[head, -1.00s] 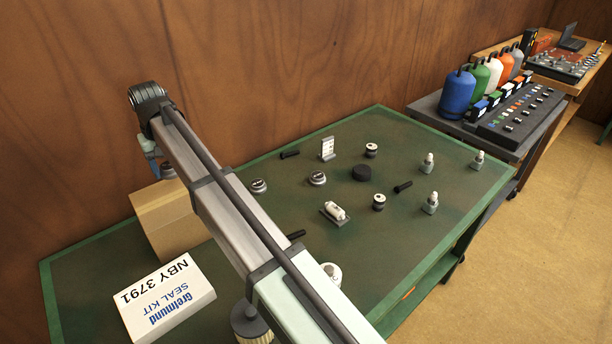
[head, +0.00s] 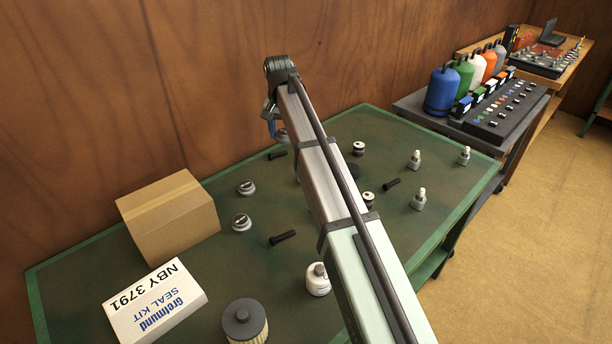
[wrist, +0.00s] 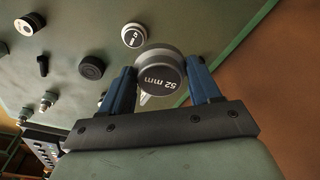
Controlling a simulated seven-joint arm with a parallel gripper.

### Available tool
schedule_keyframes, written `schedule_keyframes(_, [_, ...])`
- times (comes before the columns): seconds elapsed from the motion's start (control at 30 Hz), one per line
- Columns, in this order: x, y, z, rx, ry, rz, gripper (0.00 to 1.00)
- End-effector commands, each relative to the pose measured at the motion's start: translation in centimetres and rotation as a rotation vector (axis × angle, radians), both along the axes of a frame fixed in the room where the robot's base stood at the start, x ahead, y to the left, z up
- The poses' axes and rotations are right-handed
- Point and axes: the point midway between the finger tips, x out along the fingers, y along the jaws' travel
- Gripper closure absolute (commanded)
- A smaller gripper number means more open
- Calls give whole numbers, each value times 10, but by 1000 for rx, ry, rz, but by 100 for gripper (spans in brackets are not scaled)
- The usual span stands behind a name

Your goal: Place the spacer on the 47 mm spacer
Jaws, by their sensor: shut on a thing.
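My gripper (wrist: 160,90) is shut on a round grey spacer marked "52 mm" (wrist: 160,72), held between its two blue fingers. In the head view my gripper (head: 271,124) is at the far side of the green table, with the held spacer (head: 281,136) partly showing. A smaller round spacer with a white top (wrist: 133,35) is on the table, just beyond the held one in the wrist view and apart from it. Its small label seems to read 47. In the head view my arm hides that spot. Two more round spacers (head: 246,188) (head: 241,221) stand left of the arm.
A cardboard box (head: 168,215), a seal kit box (head: 155,300) and a filter (head: 245,320) stand at the left and front. A black puck (wrist: 92,68), bolts (head: 283,238) and small bottles (head: 415,160) are spread around. The wood wall (head: 215,80) is close behind my gripper.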

Motion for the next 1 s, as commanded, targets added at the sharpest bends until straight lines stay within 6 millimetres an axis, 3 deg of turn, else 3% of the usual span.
schedule_keyframes(0.1, [10, -33, 0, 1, -1, -73, 74])
schedule_keyframes(0.3, [19, -70, 0, 0, -3, -160, 74])
schedule_keyframes(0.53, [17, -66, -34, 0, -1, -152, 74])
schedule_keyframes(0.87, [17, -65, -63, 0, -2, -151, 74])
schedule_keyframes(1.0, [17, -65, -85, 0, 0, -151, 74])
